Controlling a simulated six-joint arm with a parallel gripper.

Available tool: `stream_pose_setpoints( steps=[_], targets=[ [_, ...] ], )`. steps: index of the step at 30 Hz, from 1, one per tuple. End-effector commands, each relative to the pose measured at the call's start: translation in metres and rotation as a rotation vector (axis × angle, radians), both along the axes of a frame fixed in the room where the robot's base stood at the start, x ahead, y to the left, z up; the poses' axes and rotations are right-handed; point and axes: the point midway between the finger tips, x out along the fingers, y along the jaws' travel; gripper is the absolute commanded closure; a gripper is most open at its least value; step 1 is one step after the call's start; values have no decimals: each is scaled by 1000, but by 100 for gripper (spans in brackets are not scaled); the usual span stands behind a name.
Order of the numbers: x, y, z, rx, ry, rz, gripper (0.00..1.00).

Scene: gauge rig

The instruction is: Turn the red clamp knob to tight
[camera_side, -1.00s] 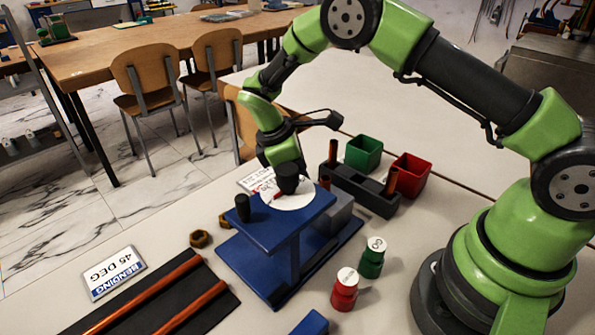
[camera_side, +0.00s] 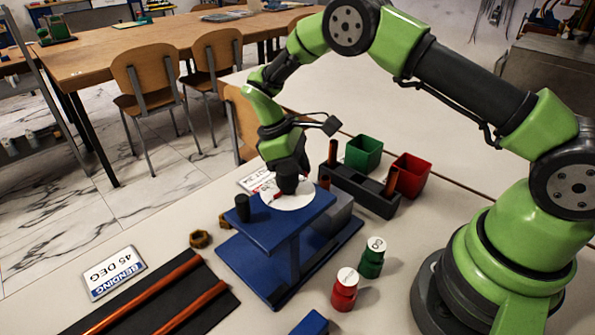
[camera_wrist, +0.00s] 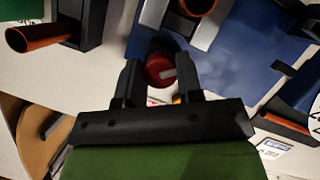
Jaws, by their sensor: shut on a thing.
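The red clamp knob (camera_wrist: 159,69) sits between the two dark fingers of my gripper (camera_wrist: 158,80) in the wrist view. The fingers are shut on it from both sides. In the side view my gripper (camera_side: 287,187) points down over the white round dial (camera_side: 299,202) on top of the blue rig (camera_side: 262,222). The gripper hides most of the knob there; a small red part shows at its left edge. Marks on the dial are too small to read, so I cannot tell how tight the knob is.
A black post (camera_side: 242,208) stands on the rig's left. Behind it is a black holder (camera_side: 357,192) with copper tubes, then a green bin (camera_side: 363,152) and a red bin (camera_side: 411,174). Red (camera_side: 344,290) and green (camera_side: 371,258) capped weights stand in front right.

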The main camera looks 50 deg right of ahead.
Motion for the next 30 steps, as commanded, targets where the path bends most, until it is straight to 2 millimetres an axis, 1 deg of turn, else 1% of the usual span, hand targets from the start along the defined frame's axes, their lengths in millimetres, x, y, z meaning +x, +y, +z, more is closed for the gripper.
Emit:
stream_pose_setpoints(
  steps=[6, 15, 24, 30],
  targets=[
    [1, 0, 1, 3, 0, -210, 90],
    [1, -1, 1, 4, 0, -472, 90],
    [1, -1, 1, 4, 0, -646, 90],
    [1, -2, 1, 4, 0, -701, 90]
  ],
)
